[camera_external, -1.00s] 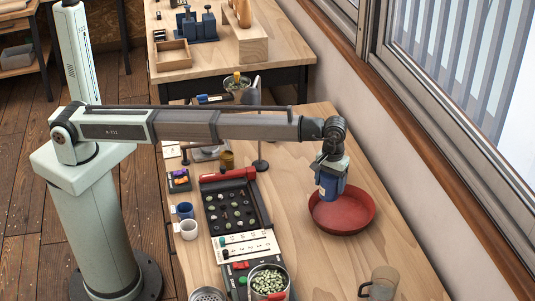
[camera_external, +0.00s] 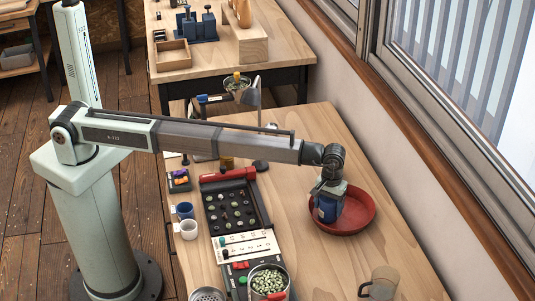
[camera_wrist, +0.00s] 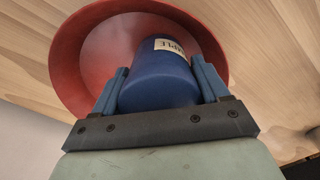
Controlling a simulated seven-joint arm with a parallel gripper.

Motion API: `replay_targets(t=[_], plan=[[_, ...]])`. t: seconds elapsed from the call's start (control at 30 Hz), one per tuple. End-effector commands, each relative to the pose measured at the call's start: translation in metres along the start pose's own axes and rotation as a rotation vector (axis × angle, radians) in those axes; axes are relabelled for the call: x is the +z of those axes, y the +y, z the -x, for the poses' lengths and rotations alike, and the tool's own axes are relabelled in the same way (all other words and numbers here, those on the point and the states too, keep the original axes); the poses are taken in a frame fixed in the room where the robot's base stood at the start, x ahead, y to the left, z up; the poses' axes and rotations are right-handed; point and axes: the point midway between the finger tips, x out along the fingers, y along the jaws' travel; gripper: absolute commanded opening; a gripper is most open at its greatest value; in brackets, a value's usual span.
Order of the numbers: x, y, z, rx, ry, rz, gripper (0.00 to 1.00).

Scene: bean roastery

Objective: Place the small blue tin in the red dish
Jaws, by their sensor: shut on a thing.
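The small blue tin (camera_external: 326,209) is held in my gripper (camera_external: 328,200), over the left part of the red dish (camera_external: 358,215). In the wrist view the blue tin (camera_wrist: 160,77), with a pale label, sits between the two blue fingers of my gripper (camera_wrist: 160,88). The red dish (camera_wrist: 75,55) shows behind it there. In the external view the tin is low, within the dish's outline. I cannot tell whether its base touches the dish floor.
A clear mug (camera_external: 382,283) stands in front of the dish. To the left are a black tray of samples (camera_external: 236,210), a bowl of green beans (camera_external: 268,281) and two cups (camera_external: 187,220). A grey lamp (camera_external: 256,100) stands behind. The wood around the dish is clear.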

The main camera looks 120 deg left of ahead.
Motion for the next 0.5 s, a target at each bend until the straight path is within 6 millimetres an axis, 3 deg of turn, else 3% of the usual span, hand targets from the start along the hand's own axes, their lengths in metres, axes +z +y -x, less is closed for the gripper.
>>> replay_targets(t=[0.33,0.37,0.5], plan=[[0.0,0.0001,-0.0022,0.001,0.0,0.0,0.39],[-0.0001,0.0002,-0.0023,0.001,0.0,0.0,0.76],[-0.0001,0.0002,-0.0021,0.001,0.0,0.0,0.9]])
